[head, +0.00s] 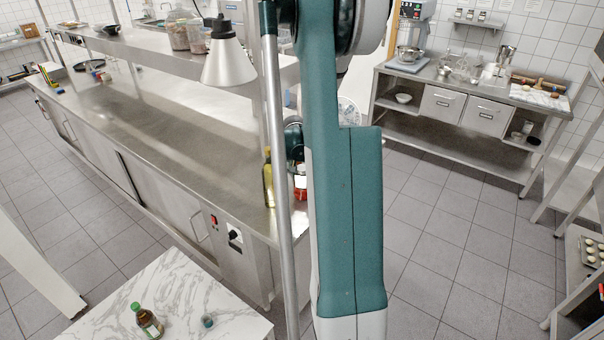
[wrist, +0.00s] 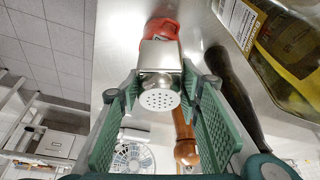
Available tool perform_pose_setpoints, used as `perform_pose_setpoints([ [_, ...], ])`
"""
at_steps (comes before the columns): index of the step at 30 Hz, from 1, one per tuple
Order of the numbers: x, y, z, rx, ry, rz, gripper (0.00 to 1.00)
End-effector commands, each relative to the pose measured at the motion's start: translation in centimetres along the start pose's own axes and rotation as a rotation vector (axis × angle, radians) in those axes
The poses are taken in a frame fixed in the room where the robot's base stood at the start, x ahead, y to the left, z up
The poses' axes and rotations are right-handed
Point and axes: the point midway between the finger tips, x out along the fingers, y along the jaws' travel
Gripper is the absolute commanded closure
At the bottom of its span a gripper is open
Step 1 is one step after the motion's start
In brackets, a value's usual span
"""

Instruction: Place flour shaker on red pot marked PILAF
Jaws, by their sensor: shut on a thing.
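The flour shaker (wrist: 160,56) is a shiny metal piece with a round perforated end facing the wrist camera. My gripper (wrist: 160,84) is shut on it, one green finger on each side. A red thing (wrist: 163,27), apparently the pot, shows just beyond the shaker in the wrist view. I cannot tell whether the two touch. In the head view a red patch (head: 299,193) shows on the steel counter, mostly hidden behind my arm. No PILAF marking can be read. My arm hides the gripper and the shaker in the head view.
An oil bottle (head: 268,180) stands on the steel counter (head: 170,125) close left of the red patch; a large yellow bottle (wrist: 288,55) shows in the wrist view. A dark bottle-like thing (wrist: 232,95) and a wooden mill (wrist: 185,140) are also close to my gripper.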

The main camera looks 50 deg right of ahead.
Motion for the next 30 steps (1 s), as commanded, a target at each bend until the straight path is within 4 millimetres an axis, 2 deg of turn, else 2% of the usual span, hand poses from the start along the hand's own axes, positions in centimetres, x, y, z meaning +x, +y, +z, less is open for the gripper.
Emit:
perform_pose_setpoints([
  [14, 0.45, 0.01, 0.2, 0.0, 0.0, 0.0, 0.8],
  [15, 0.4, 0.01, 0.18, 0.0, 0.0, 0.0, 0.61],
  [18, 0.35, 0.01, 0.16, 0.0, 0.0, 0.0, 0.5],
  [30, 0.24, 0.01, 0.12, 0.0, 0.0, 0.0, 0.5],
])
